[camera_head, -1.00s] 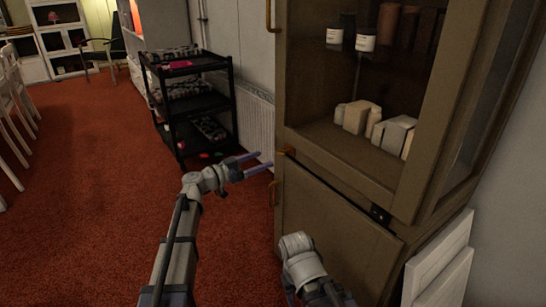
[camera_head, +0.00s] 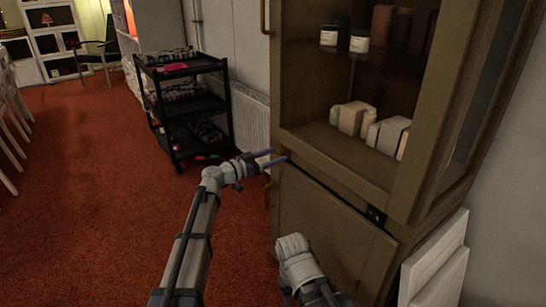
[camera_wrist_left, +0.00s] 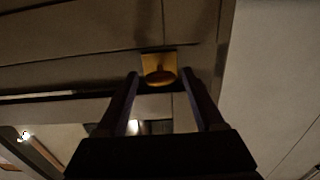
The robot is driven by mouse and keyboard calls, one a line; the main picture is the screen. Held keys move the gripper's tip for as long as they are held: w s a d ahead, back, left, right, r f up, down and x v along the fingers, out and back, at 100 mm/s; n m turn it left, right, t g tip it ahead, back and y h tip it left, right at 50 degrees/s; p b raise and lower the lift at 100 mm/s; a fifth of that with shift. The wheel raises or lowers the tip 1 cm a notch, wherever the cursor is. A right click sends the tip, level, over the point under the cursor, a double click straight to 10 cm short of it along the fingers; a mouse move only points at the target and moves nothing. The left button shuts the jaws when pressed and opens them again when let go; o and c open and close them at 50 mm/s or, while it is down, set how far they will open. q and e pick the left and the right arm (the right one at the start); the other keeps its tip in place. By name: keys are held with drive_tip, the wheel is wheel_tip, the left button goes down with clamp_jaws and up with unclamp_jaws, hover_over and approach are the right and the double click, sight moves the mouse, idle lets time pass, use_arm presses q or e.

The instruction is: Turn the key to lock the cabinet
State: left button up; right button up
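The brown wooden cabinet (camera_head: 330,228) stands at the right, with a closed lower door and an open-looking upper compartment. A brass-coloured key (camera_wrist_left: 160,76) on a square plate shows in the left wrist view, ahead of and between my left fingertips. My left gripper (camera_head: 270,159) is open at the cabinet's left front edge, level with the ledge above the lower door. It also shows in the left wrist view (camera_wrist_left: 161,82), with its fingers apart on either side of the key. I cannot tell whether they touch it. My right arm is low in front of the cabinet; its fingers are not visible.
A black shelf cart (camera_head: 187,105) with several trays stands to the left of the cabinet. White panels (camera_head: 436,262) lean at the cabinet's right side. Jars and pale boxes (camera_head: 352,118) sit in the upper compartment.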

use_arm(q)
clamp_jaws()
idle(0.3)
drive_tip(key=n, duration=0.4)
drive_tip(key=shift+n, duration=0.4)
drive_tip(key=n, duration=0.4)
drive_tip(key=shift+n, duration=0.3)
drive_tip(key=n, duration=0.4)
drive_tip(key=shift+n, duration=2.2)
